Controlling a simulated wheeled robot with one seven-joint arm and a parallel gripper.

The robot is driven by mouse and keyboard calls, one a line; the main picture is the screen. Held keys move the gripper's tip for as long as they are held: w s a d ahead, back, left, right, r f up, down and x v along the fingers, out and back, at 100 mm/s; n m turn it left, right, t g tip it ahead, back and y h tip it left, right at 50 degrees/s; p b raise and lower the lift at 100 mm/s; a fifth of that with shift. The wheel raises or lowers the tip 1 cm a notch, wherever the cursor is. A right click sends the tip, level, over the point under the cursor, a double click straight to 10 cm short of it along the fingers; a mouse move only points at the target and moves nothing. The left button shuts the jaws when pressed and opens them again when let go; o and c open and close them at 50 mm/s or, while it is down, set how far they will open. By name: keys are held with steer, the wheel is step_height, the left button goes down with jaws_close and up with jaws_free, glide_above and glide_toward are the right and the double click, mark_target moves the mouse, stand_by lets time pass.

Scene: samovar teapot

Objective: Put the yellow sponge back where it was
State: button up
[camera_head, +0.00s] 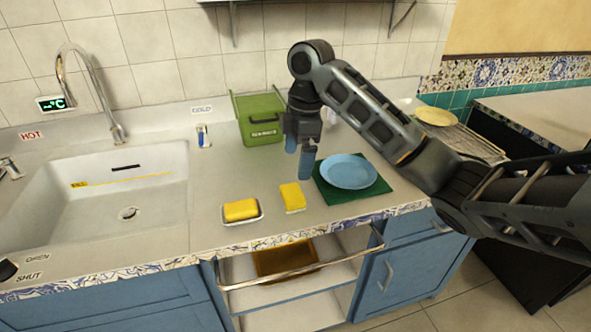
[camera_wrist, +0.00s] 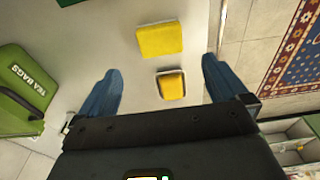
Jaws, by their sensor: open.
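Two yellow sponges are on the counter. One yellow sponge (camera_head: 292,196) lies directly on the counter beside the green mat; it also shows near the top of the wrist view (camera_wrist: 160,38). The other yellow sponge (camera_head: 240,210) sits in a small pale dish (camera_head: 229,221) to its left, near the front edge; it shows lower in the wrist view (camera_wrist: 172,84). My gripper (camera_head: 299,155) is open and empty above the counter, behind the bare sponge. In the wrist view its blue fingers (camera_wrist: 162,70) are spread wide, with both sponges visible beyond and between them.
A green tea-bags box (camera_head: 262,121) stands behind my gripper. A blue plate (camera_head: 348,171) lies on a green mat (camera_head: 378,194) to the right. The sink (camera_head: 80,205) is at the left. Bare counter surrounds the sponges.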

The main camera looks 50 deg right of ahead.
steer(key=shift+r, duration=0.5)
